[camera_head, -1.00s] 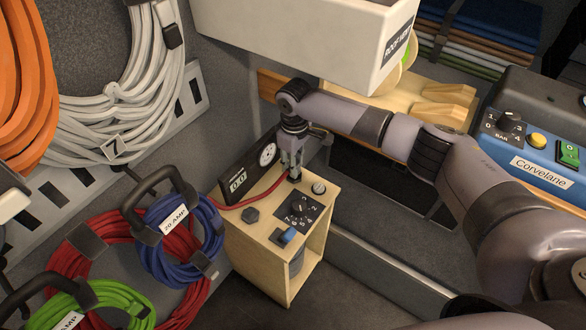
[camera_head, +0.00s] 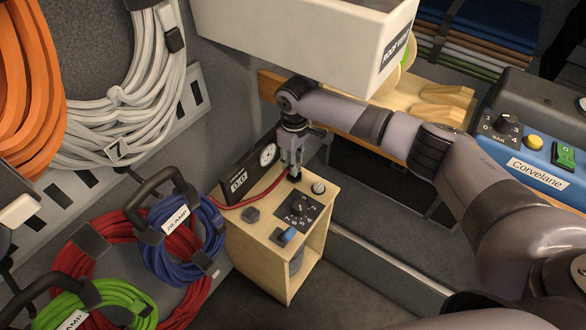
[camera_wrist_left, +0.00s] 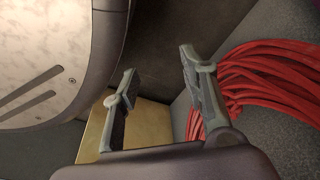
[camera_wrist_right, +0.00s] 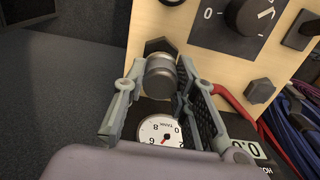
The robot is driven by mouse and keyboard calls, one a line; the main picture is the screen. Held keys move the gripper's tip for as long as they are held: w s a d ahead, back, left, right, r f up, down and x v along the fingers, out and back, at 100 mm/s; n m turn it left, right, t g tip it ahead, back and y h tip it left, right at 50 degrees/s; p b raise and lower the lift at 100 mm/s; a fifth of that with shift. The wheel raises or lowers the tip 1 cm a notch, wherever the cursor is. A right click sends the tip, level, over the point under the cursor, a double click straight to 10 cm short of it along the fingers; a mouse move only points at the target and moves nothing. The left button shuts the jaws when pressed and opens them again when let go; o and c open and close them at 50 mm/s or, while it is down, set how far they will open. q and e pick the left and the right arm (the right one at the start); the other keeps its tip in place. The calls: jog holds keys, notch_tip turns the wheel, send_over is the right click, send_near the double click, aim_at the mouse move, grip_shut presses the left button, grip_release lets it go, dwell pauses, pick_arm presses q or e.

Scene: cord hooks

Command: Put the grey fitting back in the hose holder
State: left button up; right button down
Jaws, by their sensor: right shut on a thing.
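My right gripper (camera_head: 291,168) is over the top of the wooden control box, near its back edge. In the right wrist view the gripper (camera_wrist_right: 160,95) is shut on the grey fitting (camera_wrist_right: 160,78), a short ribbed metal cylinder. A dark six-sided piece (camera_wrist_right: 160,46) on the panel shows right behind the fitting; whether they touch, I cannot tell. The red hose (camera_wrist_right: 232,104) passes behind the finger, and its joint to the fitting is hidden. I cannot clearly make out the hose holder. My left gripper (camera_wrist_left: 155,85) is open and empty in its wrist view.
The wooden box (camera_head: 268,262) carries knobs, a blue switch (camera_head: 289,235) and a gauge panel (camera_head: 250,170). Coiled cords (camera_head: 180,240) hang at left. A blue Corvelane unit (camera_head: 535,165) stands at right.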

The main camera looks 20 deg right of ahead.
jog(key=shift+r, duration=0.1)
pick_arm(q)
jog(key=shift+s+a+f, duration=0.1)
jog(key=shift+s+f, duration=0.3)
jog(key=shift+s, duration=0.1)
pick_arm(e)
jog(key=shift+r, duration=0.1)
pick_arm(q)
jog(key=shift+a+f+p, duration=0.1)
jog(key=shift+f+p, duration=0.1)
jog(key=shift+p, duration=0.15)
pick_arm(e)
jog(key=shift+r, duration=0.1)
pick_arm(q)
jog(key=shift+s+a+f+p, duration=0.3)
jog(key=shift+s+f+p, duration=0.2)
jog(key=shift+s+f, duration=0.15)
pick_arm(e)
jog(key=shift+r, duration=0.35)
